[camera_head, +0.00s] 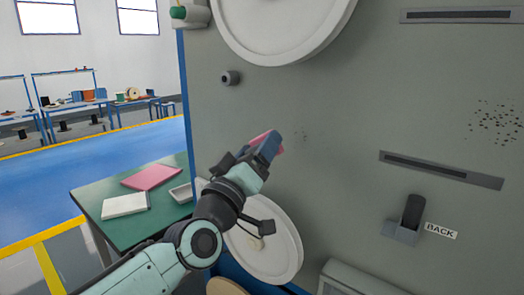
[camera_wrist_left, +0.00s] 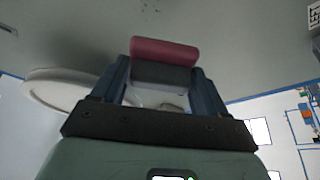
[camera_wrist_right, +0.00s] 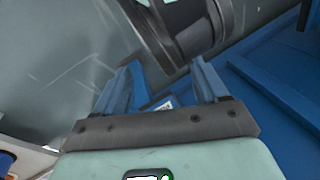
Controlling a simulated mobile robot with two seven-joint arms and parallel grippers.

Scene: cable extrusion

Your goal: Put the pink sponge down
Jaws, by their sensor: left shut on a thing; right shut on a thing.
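The pink sponge (camera_wrist_left: 165,50), with a dark grey layer below the pink, is between the fingers of my left gripper (camera_wrist_left: 165,85). In the head view my left gripper (camera_head: 265,148) is in front of the grey machine panel (camera_head: 340,110), and a little pink of the sponge shows past the fingers. I cannot tell whether the sponge touches the panel. My right gripper (camera_wrist_right: 160,80) shows only in the right wrist view, shut on a dark round part (camera_wrist_right: 185,30); the contact itself is not clear.
A green table (camera_head: 125,228) at the left bears a pink flat piece (camera_head: 151,177), a white block (camera_head: 125,205) and a small tray (camera_head: 181,194). Dark specks (camera_head: 497,120) mark the panel. White discs (camera_head: 278,250) and slotted bars (camera_head: 440,170) project from it.

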